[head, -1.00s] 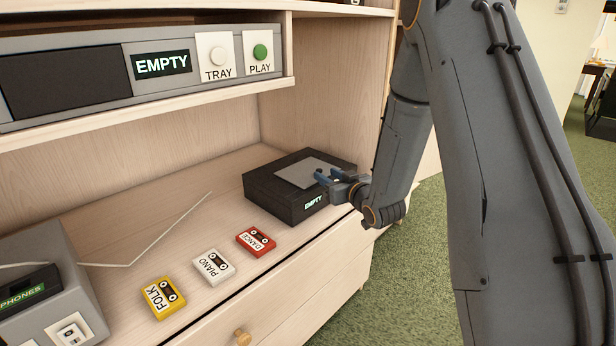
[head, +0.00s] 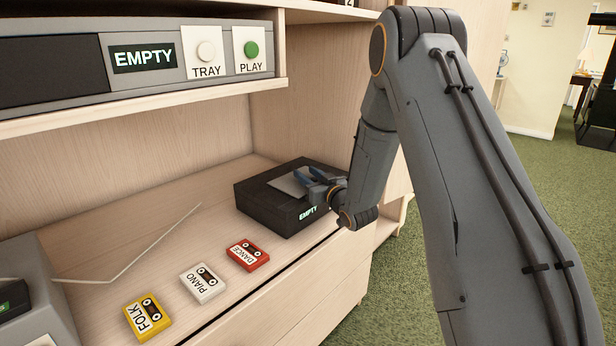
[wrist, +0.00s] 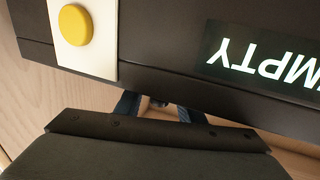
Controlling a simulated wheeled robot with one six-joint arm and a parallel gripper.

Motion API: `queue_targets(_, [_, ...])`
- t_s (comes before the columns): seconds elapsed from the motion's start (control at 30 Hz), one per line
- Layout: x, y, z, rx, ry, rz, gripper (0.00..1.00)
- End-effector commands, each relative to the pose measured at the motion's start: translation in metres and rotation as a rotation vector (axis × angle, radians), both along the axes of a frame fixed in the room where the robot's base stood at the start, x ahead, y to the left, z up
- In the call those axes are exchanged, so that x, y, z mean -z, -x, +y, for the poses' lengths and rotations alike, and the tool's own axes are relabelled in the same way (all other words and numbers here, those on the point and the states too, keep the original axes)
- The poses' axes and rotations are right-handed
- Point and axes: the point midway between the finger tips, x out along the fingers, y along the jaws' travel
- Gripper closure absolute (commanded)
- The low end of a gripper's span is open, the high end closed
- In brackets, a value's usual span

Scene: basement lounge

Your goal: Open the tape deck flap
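The tape deck (head: 262,208) is a black box on the shelf, its front display reading EMPTY. A grey flap panel (head: 284,184) lies flat on its top and looks shut. My gripper (head: 314,178) is at the deck's right front, with its blue fingers apart over the flap's right part. I cannot tell whether they touch it. In the wrist view the deck front (wrist: 165,50) appears upside down, with the display and a yellow button (wrist: 75,25) on a white plate. My gripper's fingers (wrist: 157,108) show apart below it, empty, their tips hidden.
Red (head: 248,255), white (head: 203,283) and yellow (head: 147,316) cassettes lie left of the deck. A unit with TRAY and PLAY buttons (head: 205,50) stands on the shelf above. A grey device (head: 35,285) is at the lower left.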

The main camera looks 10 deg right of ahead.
Motion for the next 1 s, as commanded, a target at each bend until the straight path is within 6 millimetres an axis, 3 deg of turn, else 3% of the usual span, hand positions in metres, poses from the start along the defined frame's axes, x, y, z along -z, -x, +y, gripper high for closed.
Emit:
queue_targets(0.23, [0.0,-0.001,-0.001,0.001,0.0,0.001,0.67])
queue_targets(0.43, [0.0,0.0,-0.001,0.002,0.0,0.001,1.0])
queue_targets(0.77, [-0.002,0.0,0.001,-0.001,0.006,0.008,1.0])
queue_targets(1.0, [-0.011,-0.001,0.018,-0.019,0.05,0.066,1.0])
